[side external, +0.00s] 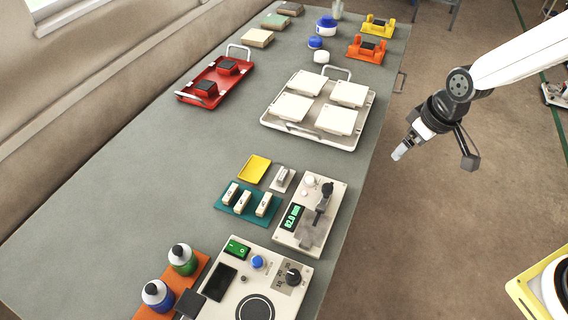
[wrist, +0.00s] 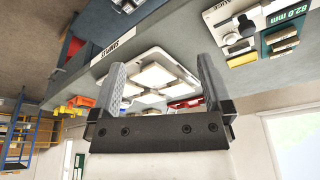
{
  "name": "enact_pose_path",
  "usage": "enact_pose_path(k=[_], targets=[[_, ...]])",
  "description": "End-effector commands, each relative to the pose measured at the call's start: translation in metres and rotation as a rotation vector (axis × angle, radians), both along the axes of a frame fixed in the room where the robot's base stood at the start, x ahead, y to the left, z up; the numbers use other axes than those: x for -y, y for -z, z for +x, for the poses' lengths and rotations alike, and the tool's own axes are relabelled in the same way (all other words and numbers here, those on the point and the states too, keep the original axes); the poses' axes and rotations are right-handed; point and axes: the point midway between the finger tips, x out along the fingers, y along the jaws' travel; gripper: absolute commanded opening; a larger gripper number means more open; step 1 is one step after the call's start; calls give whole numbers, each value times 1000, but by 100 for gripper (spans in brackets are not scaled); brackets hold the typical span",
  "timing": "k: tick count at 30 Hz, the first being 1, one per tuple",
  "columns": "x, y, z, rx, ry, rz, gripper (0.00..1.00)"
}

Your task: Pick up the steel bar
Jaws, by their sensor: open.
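A small metallic grey bar (side external: 283,176), which looks like the steel bar, rests on a small pale plate (side external: 289,188) near the middle of the bench in the side view. Three pale blocks (side external: 247,202) stand beside it on a teal mat (side external: 223,208). My gripper (side external: 400,153) hangs off the right edge of the bench, well apart from the bar. In the wrist view my gripper (wrist: 161,62) shows two separated fingers with nothing between them. I cannot make out the bar for certain in the wrist view.
A measuring device (side external: 333,208) with a green display sits right of the plate; a yellow tray (side external: 254,168) lies left. A white tray (side external: 364,116) of tiles, a red tray (side external: 218,97) and a control box (side external: 315,272) surround them. The bench's left middle (side external: 150,160) is clear.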

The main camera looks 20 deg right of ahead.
Motion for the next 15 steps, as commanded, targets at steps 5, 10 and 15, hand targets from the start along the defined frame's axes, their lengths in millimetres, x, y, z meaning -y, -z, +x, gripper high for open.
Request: enact_pose_path(k=[5,10,15], targets=[[-51,13,42,25,-157,12,100],[-104,29,73,53,-302,24,100],[-155,47,93,81,-432,37,100]])
